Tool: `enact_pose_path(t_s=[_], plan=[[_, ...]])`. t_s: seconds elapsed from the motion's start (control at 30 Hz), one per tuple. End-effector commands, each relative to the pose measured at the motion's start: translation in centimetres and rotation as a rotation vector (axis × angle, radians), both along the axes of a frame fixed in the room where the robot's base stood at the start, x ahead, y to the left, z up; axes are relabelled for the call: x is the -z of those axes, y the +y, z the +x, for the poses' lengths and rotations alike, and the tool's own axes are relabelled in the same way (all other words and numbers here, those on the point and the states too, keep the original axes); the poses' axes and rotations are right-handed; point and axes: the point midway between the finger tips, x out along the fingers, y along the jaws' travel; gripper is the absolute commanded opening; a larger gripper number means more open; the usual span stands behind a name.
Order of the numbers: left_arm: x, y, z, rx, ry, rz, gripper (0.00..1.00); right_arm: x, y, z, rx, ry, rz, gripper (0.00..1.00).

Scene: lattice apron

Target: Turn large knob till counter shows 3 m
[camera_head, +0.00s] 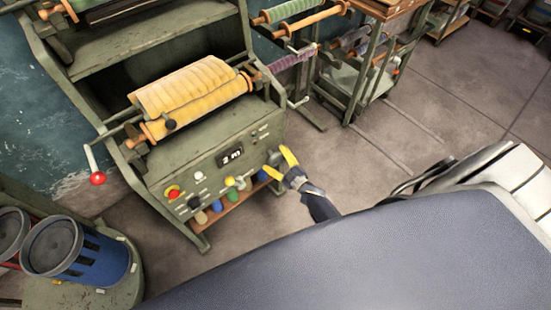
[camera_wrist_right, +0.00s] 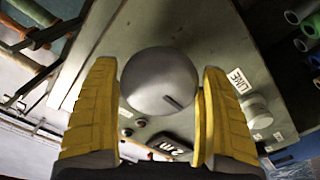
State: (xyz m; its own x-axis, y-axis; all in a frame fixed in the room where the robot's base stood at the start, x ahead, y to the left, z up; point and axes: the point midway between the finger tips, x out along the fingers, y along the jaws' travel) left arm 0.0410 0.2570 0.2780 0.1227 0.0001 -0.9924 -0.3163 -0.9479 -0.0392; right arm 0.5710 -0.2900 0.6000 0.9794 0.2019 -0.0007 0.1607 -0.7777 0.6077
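The large knob (camera_wrist_right: 158,82) is a grey dome with a dark slot mark, pointing to the lower right in the right wrist view. In the head view it is largely hidden at the right end of the green machine's front panel. My right gripper (camera_head: 281,164) is there, with its yellow fingers on either side of the knob. In the right wrist view the fingers (camera_wrist_right: 161,85) flank the knob closely and appear shut on it. The counter (camera_head: 231,156) reads 2 m; it also shows upside down in the wrist view (camera_wrist_right: 170,146). My left gripper is not in view.
The panel carries a red button (camera_head: 173,192) and smaller knobs. A crank with a red ball (camera_head: 97,178) sticks out at left. A yellow slatted apron (camera_head: 185,88) lies on top.

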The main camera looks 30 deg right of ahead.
Motion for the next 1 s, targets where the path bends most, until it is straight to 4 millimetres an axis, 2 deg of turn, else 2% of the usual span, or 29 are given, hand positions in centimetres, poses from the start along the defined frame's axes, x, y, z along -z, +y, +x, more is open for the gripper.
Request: enact_pose_path(t_s=[0.03,0.33,0.67,1.0], plan=[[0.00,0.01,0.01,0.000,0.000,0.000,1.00,0.01,-0.01,-0.01,0.000,0.000,0.000,0.73],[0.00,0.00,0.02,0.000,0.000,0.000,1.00,0.02,-0.01,-0.04,0.000,0.000,0.000,0.38],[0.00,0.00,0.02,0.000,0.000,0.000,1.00,0.06,-0.04,-0.07,-0.001,0.014,0.059,0.38],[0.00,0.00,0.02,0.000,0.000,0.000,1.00,0.04,-0.09,-0.09,-0.001,0.068,0.325,0.38]])
